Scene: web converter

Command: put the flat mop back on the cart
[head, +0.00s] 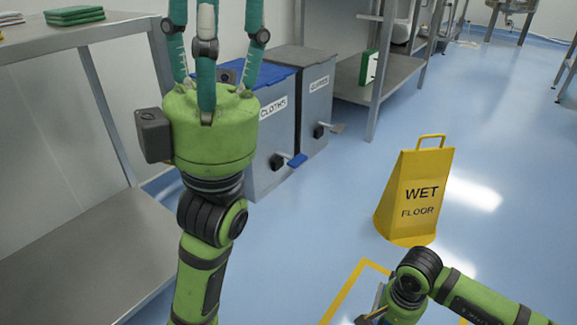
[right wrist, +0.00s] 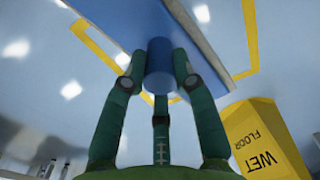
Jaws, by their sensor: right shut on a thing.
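The flat mop shows in the right wrist view as a broad blue plate (right wrist: 120,18) with a short blue cylinder on it. My right gripper (right wrist: 159,72) has its teal fingers closed around that cylinder. In the head view my right arm comes in at the lower right, and its gripper is mostly cut off by the bottom edge. My left gripper (head: 215,12) points up at the upper left of the head view; its fingers are spread with nothing seen between them, and their tips are out of frame. No cart is recognisable in either view.
A yellow wet floor sign (head: 413,195) stands on the blue floor, close to my right arm. Yellow floor tape (head: 343,292) is at the bottom. Grey cloth bins (head: 314,100) and steel shelving (head: 395,75) line the back. A steel table (head: 75,38) is at left.

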